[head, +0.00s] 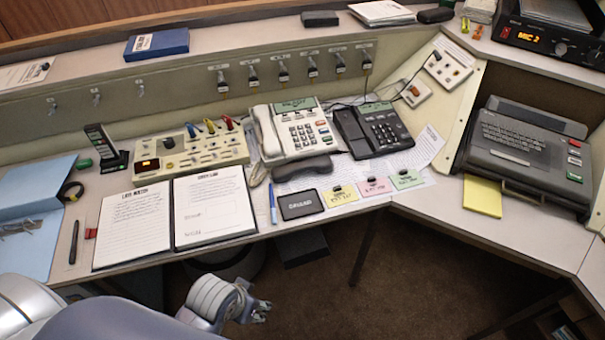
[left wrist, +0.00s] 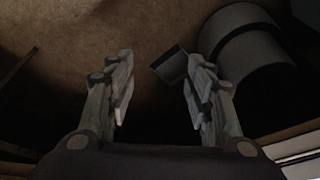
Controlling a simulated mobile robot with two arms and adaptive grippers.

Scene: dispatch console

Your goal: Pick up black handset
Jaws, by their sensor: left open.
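The black handset (head: 303,168) lies on the desk on some papers, just in front of the white telephone (head: 298,132). The black desk phone (head: 375,130) stands to the right of the white one. A white handset (head: 267,132) rests on the left side of the white phone. My left gripper (head: 258,312) is below the desk's front edge, over the floor and well apart from the handset. In the left wrist view its two fingers (left wrist: 161,75) are spread with nothing between them; the handset does not show there. My right gripper is not in view.
A black "ground" pad (head: 300,204), a blue pen (head: 272,202) and coloured note cards (head: 340,195) lie near the front edge. Two paper logs (head: 135,225) lie to the left. A switch panel (head: 190,155) stands behind them. A dark cylinder (left wrist: 250,60) stands on the floor below.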

